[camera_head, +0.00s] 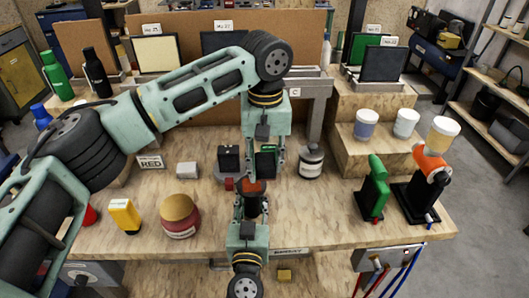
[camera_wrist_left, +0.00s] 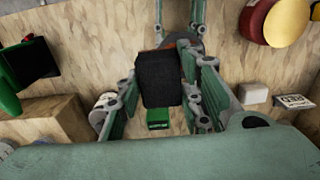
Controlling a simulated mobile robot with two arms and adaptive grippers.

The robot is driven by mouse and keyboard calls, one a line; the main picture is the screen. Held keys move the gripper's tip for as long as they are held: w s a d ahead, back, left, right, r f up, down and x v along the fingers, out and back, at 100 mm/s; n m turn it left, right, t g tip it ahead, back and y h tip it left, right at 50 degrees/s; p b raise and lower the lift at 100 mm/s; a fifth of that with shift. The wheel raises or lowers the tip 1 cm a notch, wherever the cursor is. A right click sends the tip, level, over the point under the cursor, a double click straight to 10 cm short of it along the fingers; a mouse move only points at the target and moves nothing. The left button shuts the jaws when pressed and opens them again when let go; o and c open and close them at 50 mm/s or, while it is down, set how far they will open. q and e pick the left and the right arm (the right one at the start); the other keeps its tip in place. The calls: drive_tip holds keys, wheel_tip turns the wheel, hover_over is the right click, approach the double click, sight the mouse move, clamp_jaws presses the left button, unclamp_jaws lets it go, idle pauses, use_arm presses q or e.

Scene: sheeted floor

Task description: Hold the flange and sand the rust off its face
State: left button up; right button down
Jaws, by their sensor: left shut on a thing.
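My left gripper (camera_head: 264,172) points down from its raised arm over the middle of the workbench. In the left wrist view it is shut on a black block (camera_wrist_left: 158,78), with one finger on each side. The flange (camera_head: 250,187) is a small rust-orange disc just below and nearer to me. My right gripper (camera_head: 250,208) comes up from the front edge and is shut on it. In the left wrist view the flange's orange-brown rim (camera_wrist_left: 182,39) shows at the black block's edge; I cannot tell whether they touch. Most of its face is hidden there.
On the bench (camera_head: 325,215) stand a red jar with a tan lid (camera_head: 180,214), a yellow block (camera_head: 125,215), a dark block (camera_head: 228,158), a grey bottle (camera_head: 311,161) and a green holder (camera_head: 374,190).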

sight(260, 185)
use_arm(q)
drive_tip(key=shift+f, duration=1.6)
drive_tip(key=shift+a+f, duration=0.55)
drive_tip(key=shift+f, duration=0.1)
drive_tip(key=shift+c, duration=0.5)
drive_tip(key=shift+a+r, duration=0.1)
drive_tip(key=shift+a, duration=2.6)
drive_tip(key=shift+s+d, duration=0.1)
drive_tip(key=shift+d, duration=3.25)
drive_tip(key=shift+a+r, duration=0.1)
drive_tip(key=shift+r, duration=3.95)
drive_tip(key=shift+f, duration=0.15)
